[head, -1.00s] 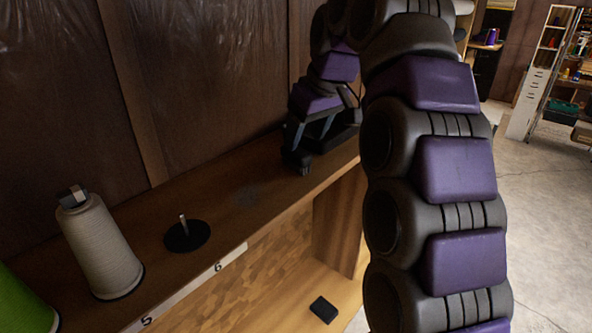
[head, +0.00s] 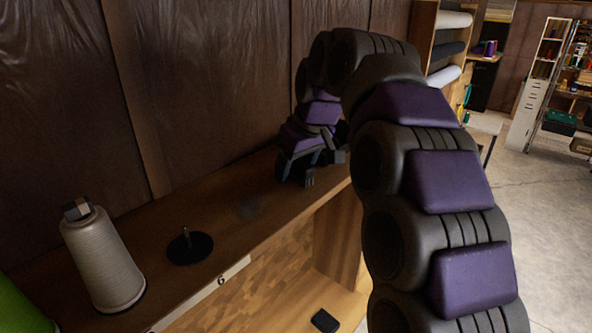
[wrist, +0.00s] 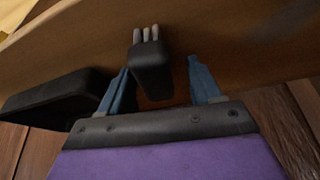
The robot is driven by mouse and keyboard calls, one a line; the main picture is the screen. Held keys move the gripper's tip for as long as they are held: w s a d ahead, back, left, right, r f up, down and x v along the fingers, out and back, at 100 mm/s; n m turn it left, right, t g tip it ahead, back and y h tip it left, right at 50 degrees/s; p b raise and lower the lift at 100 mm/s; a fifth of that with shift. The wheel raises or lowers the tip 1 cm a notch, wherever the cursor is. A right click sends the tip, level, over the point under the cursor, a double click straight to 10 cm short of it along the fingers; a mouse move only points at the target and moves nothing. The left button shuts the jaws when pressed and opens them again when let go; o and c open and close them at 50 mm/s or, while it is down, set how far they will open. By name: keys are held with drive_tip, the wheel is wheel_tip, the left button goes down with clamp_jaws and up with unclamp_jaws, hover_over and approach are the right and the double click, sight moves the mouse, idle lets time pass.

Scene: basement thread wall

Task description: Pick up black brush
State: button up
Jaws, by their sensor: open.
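My gripper (head: 318,172) hangs low over the far part of the wooden shelf, with its jaws apart. The wrist view shows its blue finger links on either side, with a black part tipped with several grey ridges between them; I cannot tell whether that part is a finger or an object. A dark blocky shape (wrist: 50,100) lies left of the links, partly cut off by the frame. I cannot clearly make out a black brush. A small black block (head: 325,320) lies on the lower wooden surface, well below my gripper; I cannot tell whether it is a brush.
The wooden shelf (head: 225,225) runs along a dark, sheeted wall. A grey thread cone (head: 104,262), a green cone (head: 22,305) and an empty black spindle base (head: 190,248) stand on its near part. Fabric rolls (head: 450,48) are at the back. Concrete floor is open at right.

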sight(298, 161)
drive_tip(key=shift+c, duration=1.3)
drive_tip(key=shift+d, duration=0.4)
drive_tip(key=c, duration=0.5)
drive_tip(key=shift+c, duration=1.4)
drive_tip(key=shift+a, duration=0.1)
drive_tip(key=shift+a+r, duration=0.1)
drive_tip(key=shift+a, duration=0.1)
drive_tip(key=shift+d+r, duration=0.2)
drive_tip(key=shift+r, duration=1.45)
drive_tip(key=shift+s, duration=0.1)
drive_tip(key=s+d+r+b, duration=0.1)
drive_tip(key=s+d+b, duration=0.1)
drive_tip(key=s, duration=1.3)
drive_tip(key=shift+s+r+b, duration=0.3)
drive_tip(key=shift+s+b, duration=0.05)
drive_tip(key=shift+b, duration=0.1)
